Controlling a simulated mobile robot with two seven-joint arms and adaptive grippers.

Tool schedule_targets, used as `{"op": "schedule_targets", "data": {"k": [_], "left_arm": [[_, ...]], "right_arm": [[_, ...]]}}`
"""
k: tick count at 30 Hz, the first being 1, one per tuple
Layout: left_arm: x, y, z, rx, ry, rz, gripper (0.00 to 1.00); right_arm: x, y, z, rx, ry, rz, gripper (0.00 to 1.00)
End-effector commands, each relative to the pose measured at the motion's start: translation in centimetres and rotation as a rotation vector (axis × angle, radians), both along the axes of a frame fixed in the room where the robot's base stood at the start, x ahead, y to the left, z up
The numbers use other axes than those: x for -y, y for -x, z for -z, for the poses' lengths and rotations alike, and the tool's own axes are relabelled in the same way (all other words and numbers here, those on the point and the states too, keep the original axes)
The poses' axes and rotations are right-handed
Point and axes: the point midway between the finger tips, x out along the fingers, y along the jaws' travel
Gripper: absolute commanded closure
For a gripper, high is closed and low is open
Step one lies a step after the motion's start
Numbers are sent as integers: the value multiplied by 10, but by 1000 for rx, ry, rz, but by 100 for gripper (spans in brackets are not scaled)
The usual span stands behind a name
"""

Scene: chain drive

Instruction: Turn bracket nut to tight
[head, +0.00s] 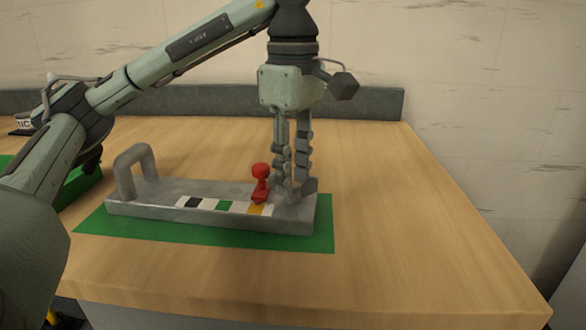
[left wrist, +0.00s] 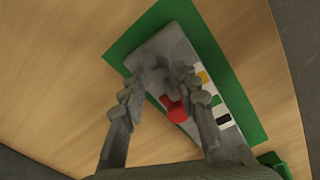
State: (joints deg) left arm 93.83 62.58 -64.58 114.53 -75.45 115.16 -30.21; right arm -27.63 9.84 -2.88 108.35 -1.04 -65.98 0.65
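A grey bracket (head: 165,205) with a loop handle at its left end lies on a green mat (head: 322,240). A strip of white, black, green and orange marks runs along its front. A red knob on a short red arm (head: 261,180) stands near the orange mark; it also shows in the left wrist view (left wrist: 174,109). My left gripper (head: 293,190) points straight down at the bracket's right end, just right of the red knob. Its fingertips (left wrist: 160,72) are apart, with grey parts between them. The nut is not clearly visible, and I cannot tell whether the fingers touch anything.
Another green mat or tray (head: 80,185) is at the left, partly behind my left arm. The wooden table (head: 410,230) is clear to the right of the bracket. A grey ledge (head: 370,103) and a wall border the back.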

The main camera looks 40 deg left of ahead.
Motion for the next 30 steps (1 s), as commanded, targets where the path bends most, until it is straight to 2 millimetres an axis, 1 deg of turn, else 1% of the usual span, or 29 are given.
{"op": "schedule_targets", "data": {"k": [8,11,14,17,30], "left_arm": [[0,0,0,0,0,-1,66],[0,0,-4,1,0,-1,66],[0,-1,-12,2,0,-1,66],[0,0,-25,4,0,-2,66],[0,0,-93,4,0,-2,66]], "right_arm": [[0,0,-1,0,1,0,59],[0,0,-1,0,1,0,59],[0,0,-1,0,1,0,59],[0,0,-1,0,1,0,59],[0,0,-1,0,1,0,59]]}}
